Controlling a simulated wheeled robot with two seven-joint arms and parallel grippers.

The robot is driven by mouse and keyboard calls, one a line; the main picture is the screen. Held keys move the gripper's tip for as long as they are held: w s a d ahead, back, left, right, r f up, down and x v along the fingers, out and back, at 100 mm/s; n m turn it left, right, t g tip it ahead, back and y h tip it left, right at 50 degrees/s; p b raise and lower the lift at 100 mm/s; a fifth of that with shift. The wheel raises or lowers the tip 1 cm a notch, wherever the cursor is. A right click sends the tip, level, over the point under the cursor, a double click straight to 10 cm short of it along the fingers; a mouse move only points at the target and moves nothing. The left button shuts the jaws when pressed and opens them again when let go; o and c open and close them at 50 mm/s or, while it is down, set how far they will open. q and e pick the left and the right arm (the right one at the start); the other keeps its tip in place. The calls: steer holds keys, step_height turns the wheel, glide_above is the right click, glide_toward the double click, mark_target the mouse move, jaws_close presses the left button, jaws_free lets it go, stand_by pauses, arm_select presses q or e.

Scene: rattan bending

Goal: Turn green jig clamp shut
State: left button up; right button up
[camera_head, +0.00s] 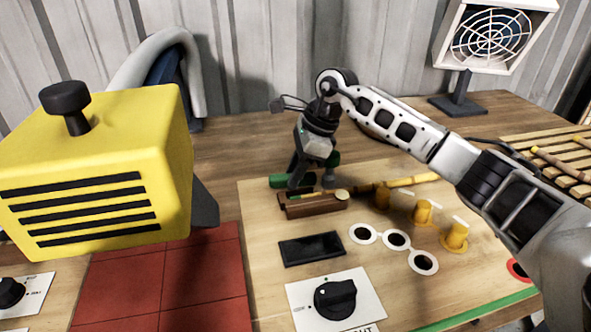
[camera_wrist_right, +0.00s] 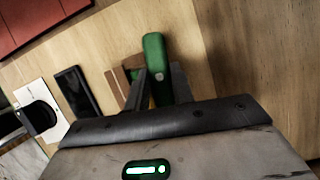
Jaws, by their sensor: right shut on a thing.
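The green jig clamp (camera_head: 280,182) sits just behind the brown jig block (camera_head: 318,209) on the light wooden board. My right gripper (camera_head: 303,181) reaches down from above and behind and is shut on the clamp. In the right wrist view the clamp's green handle (camera_wrist_right: 154,52) stands out between the two fingers (camera_wrist_right: 160,90) of my right gripper. The fingers hide part of the clamp in the head view. A yellow-brown rattan pole (camera_head: 412,181) lies along the jig, its pale cut end over the block. My left gripper is not in view.
Yellow pegs (camera_head: 423,212) and white rings (camera_head: 396,240) are to the right of the jig. A dark pad (camera_head: 311,249) and a black knob (camera_head: 335,299) are in front. A large yellow box (camera_head: 95,175) stands left above red tiles. A caged panel (camera_head: 492,38) stands at the back right.

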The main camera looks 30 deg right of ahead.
steer(key=m+t, duration=0.1)
steer(key=m, duration=0.3)
steer(key=shift+s+h, duration=0.1)
steer(key=shift+h, duration=0.3)
steer(key=m+t+h, duration=0.1)
steer(key=m, duration=0.3)
steer(key=shift+a+b, duration=0.15)
steer(key=shift+b, duration=0.2)
steer(key=m+h, duration=0.1)
steer(key=m, duration=0.1)
steer(key=m+h+b, duration=0.1)
steer(key=m, duration=0.1)
steer(key=shift+s+a+t, duration=0.1)
steer(key=shift+t, duration=0.3)
steer(key=shift+a+r+m+h+b, duration=0.1)
steer(key=shift+m+h+b, duration=0.65)
steer(key=shift+m, duration=1.45)
steer(key=o, duration=1)
